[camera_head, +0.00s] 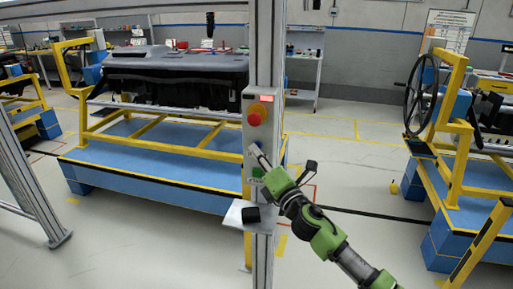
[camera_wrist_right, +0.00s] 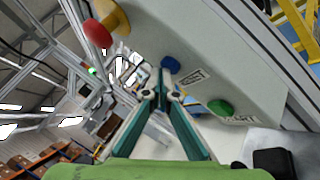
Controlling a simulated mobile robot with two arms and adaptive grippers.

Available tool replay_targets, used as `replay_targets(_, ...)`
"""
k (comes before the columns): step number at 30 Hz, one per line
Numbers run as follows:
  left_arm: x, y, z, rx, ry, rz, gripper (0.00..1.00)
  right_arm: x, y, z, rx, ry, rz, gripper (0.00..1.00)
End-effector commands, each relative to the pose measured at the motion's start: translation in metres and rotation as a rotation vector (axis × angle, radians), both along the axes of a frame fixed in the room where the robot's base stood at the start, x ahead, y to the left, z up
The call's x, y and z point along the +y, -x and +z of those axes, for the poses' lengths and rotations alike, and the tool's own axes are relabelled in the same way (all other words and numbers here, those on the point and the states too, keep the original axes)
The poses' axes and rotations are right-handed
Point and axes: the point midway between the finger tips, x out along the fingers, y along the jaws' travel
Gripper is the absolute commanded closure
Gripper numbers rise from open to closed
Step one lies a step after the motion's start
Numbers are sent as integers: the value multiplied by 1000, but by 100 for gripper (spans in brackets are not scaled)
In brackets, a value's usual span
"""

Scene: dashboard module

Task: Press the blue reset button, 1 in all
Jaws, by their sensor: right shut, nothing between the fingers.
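A grey control box (camera_head: 252,140) is fixed to an upright metal post. In the right wrist view the blue button (camera_wrist_right: 171,64) sits on the face of this box, between a red button (camera_wrist_right: 97,33) and a green button (camera_wrist_right: 221,107). My right gripper (camera_wrist_right: 160,76) is shut and empty, its fingertips close to the blue button; I cannot tell if they touch it. In the head view my right gripper (camera_head: 256,152) reaches the box from the lower right and hides the blue button. My left gripper is not in view.
The red button (camera_head: 257,115) shows on a yellow base above my gripper, and the green button (camera_head: 257,172) just below it. A small shelf (camera_head: 233,216) sticks out lower on the post. A dashboard (camera_head: 175,75) rests on a yellow and blue stand behind.

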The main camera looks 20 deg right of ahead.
Motion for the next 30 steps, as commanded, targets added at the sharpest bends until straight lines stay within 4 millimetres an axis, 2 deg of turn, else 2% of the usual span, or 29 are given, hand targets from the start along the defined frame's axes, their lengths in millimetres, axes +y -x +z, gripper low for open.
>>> replay_targets(14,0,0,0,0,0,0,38,-2,-1,1,-1,-1,-2,100)
replay_targets(24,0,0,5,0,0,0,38,7,12,1,0,-1,-1,100)
replay_targets(30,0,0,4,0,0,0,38,8,13,0,0,0,-1,100)
